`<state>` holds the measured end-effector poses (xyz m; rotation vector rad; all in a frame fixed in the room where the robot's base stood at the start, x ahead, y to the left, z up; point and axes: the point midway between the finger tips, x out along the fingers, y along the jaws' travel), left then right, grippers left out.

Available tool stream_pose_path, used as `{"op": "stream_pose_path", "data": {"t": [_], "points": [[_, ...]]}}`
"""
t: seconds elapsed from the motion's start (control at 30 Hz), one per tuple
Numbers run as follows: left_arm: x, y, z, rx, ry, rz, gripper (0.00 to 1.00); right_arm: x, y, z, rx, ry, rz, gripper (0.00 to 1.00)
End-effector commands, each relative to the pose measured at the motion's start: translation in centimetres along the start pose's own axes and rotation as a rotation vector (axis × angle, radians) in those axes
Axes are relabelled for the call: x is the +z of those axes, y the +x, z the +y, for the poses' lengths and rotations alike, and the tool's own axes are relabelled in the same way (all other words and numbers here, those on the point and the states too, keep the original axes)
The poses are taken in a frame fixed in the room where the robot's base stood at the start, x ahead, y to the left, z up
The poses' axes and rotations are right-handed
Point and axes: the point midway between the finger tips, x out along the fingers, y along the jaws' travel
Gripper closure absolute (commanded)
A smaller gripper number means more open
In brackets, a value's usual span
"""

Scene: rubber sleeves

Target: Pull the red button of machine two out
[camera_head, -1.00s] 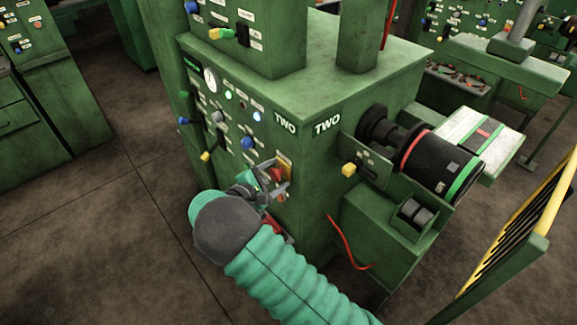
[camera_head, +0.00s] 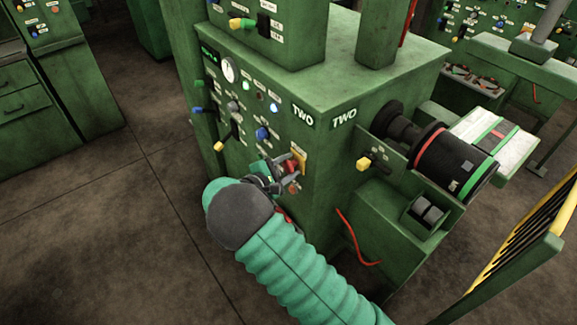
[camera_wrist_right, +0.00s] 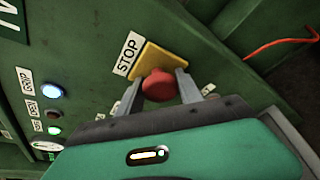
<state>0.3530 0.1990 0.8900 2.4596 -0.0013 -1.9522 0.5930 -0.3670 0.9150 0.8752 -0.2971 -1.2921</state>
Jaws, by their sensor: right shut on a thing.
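Machine two (camera_head: 330,90) is the green cabinet with "TWO" labels in the middle of the head view. Its red button (camera_wrist_right: 158,86) stands on a yellow plate (camera_wrist_right: 150,58) beside a "STOP" label in the right wrist view. My right gripper (camera_head: 294,170) is at the panel, with its arm in a green ribbed sleeve. In the right wrist view its two grey fingers (camera_wrist_right: 162,84) sit on either side of the red button, shut on it. In the head view the fingers mostly hide the button, and the yellow plate (camera_head: 300,158) shows behind them. My left gripper is not in view.
Lit lamps, blue knobs (camera_head: 262,133) and a black-and-yellow lever (camera_head: 226,137) are on the same panel. A black roller (camera_head: 455,165) juts from the machine's right side. A yellow railing (camera_head: 530,235) stands at lower right. The floor at left is clear.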

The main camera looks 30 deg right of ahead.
Motion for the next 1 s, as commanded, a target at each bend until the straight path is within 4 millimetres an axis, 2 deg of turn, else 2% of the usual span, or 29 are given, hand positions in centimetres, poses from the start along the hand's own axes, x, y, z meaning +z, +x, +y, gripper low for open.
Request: {"op": "stream_pose_path", "data": {"t": [0.17,0.3,0.53,0.57,0.6,0.73,1.0], "points": [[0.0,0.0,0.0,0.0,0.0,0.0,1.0,-0.2,-0.3,0.0,0.001,-0.002,0.003,1.0],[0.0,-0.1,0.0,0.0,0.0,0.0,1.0,-0.7,-1.7,-0.1,0.002,-0.002,0.006,1.0],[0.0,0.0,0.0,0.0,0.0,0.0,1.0,-0.9,-2.0,-0.2,-0.001,-0.002,0.007,1.0],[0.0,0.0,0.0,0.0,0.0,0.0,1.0,-0.9,-2.0,-0.2,-0.001,-0.002,0.008,0.56],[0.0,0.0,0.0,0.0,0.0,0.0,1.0,-0.9,-2.0,-0.2,-0.001,-0.002,0.008,0.51],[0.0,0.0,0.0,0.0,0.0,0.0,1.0,-0.8,-2.0,-0.1,0.0,-0.002,0.006,0.35],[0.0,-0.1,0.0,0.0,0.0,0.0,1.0,-0.7,-1.8,-0.1,0.001,-0.001,0.003,0.35]]}}
